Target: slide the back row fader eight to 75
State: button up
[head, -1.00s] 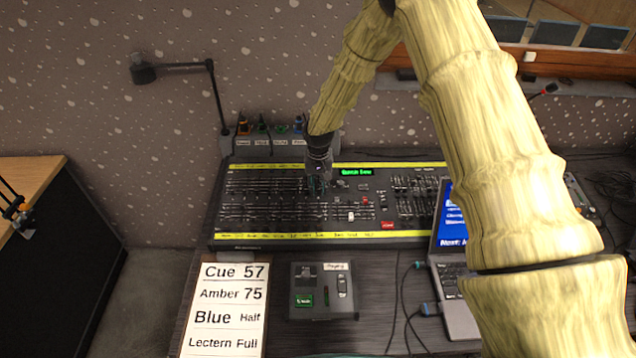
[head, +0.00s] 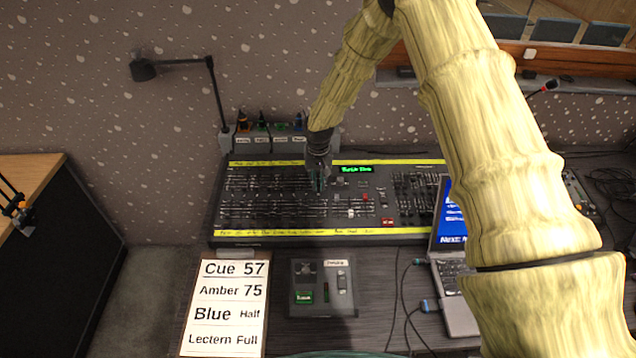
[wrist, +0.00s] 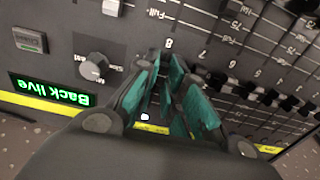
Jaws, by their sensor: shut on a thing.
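The black lighting desk (head: 240,236) has two rows of faders between yellow label strips. My gripper (head: 319,185) is over the right end of its back row in the head view. In the wrist view, turned upside down, the teal fingers of my gripper (wrist: 168,108) are shut on the fader cap beside the printed 8 (wrist: 168,43). The fingers hide most of that cap, and its exact scale value cannot be read. Neighbouring back row fader caps (wrist: 216,82) stand beside the fingers.
A green display (wrist: 50,90) reads "Back live", near a round knob (wrist: 93,68). A cue card (head: 226,305) lists "Amber 75". A small control box (head: 323,288) and an open laptop (head: 455,285) stand in front. A lamp (head: 145,70) stands at the back left.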

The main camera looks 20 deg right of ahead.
aim_at(318, 178)
jog(key=shift+w+d+r+b, duration=0.15)
jog(key=shift+w+d, duration=0.1)
jog(key=shift+w, duration=0.6)
jog(key=shift+w+d+r+b, duration=0.15)
jog(key=shift+w+d, duration=0.1)
jog(key=shift+w, duration=0.6)
jog(key=shift+f, duration=0.1)
jog(key=o, duration=0.4)
jog(key=shift+o, duration=0.2)
jog(key=shift+r+p, duration=0.6)
jog(key=shift+r, duration=0.6)
jog(key=shift+r, duration=0.1)
jog(key=shift+r, duration=0.2)
notch_tip(318, 178, up, 11)
jog(key=s, duration=0.1)
jog(key=shift+a+r, duration=0.15)
jog(key=shift+r, duration=0.05)
